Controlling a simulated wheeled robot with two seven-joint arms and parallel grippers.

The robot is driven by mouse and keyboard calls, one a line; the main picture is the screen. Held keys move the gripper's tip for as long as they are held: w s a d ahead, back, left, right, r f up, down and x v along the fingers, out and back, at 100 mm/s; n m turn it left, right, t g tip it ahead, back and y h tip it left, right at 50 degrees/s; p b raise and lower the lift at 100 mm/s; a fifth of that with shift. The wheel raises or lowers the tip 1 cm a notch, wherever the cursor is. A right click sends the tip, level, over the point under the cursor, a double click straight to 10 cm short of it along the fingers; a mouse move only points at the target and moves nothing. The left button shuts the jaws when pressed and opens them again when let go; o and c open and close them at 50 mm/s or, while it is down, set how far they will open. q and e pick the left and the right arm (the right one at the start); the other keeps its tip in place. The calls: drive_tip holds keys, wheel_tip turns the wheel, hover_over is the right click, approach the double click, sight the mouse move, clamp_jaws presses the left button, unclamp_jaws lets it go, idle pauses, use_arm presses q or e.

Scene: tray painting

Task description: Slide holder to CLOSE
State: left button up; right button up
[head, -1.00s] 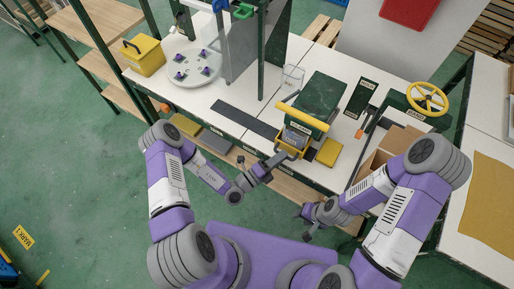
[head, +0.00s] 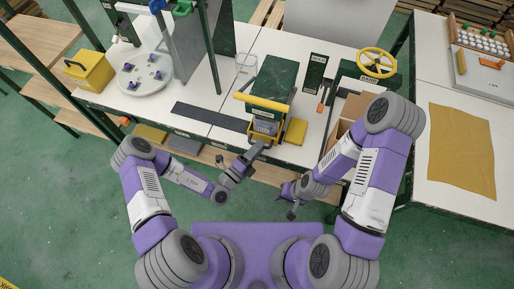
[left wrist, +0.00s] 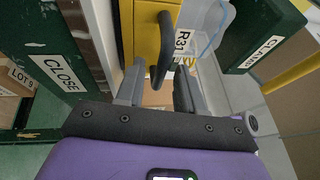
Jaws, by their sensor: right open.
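The yellow holder (head: 264,137), with a grey block in it, sits at the front of the green press (head: 272,80) on the white bench. In the left wrist view the yellow holder face (left wrist: 142,22) has a black handle (left wrist: 165,45) and an R31 label. My left gripper (head: 260,148) is at the holder's front. In the left wrist view its fingers (left wrist: 158,90) are apart, with the handle's lower end between them; contact is not clear. A CLOSE label (left wrist: 58,72) is on a green part to the left. My right gripper (head: 284,203) is open and empty, lower and to the right.
A yellow block (head: 294,131) lies just right of the holder, and a dark strip (head: 208,117) lies left. A cardboard box (head: 350,112) and yellow handwheel (head: 377,63) stand to the right. A round white tray (head: 145,78) with purple pieces is at left.

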use_arm(q)
drive_tip(key=v, duration=0.7)
drive_tip(key=shift+s+a, duration=0.2)
drive_tip(key=shift+a, duration=0.05)
drive_tip(key=shift+d+f, duration=0.1)
